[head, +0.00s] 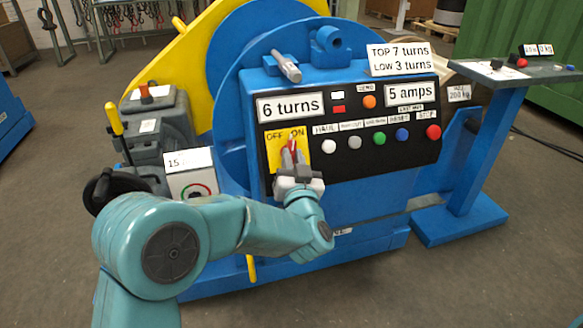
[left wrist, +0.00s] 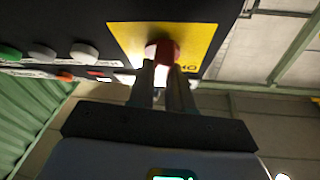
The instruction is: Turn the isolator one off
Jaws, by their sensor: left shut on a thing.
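The isolator is a red handle (head: 293,141) on a yellow plate (head: 272,147) marked OFF on the left and ON on the right, at the left end of the black control panel (head: 345,165). The handle points up towards the ON side. My left gripper (head: 290,158) is shut on the red handle, and its fingers hide the lower part of it. In the left wrist view the red handle (left wrist: 162,50) shows between the fingertips, in front of the yellow plate (left wrist: 125,38). My right gripper is not in view.
A row of push-buttons, from white (head: 328,146) to red (head: 433,132), lies right of the isolator. A gauge box (head: 190,178) and a yellow lever (head: 115,120) stand left. A blue stand (head: 487,150) is at right.

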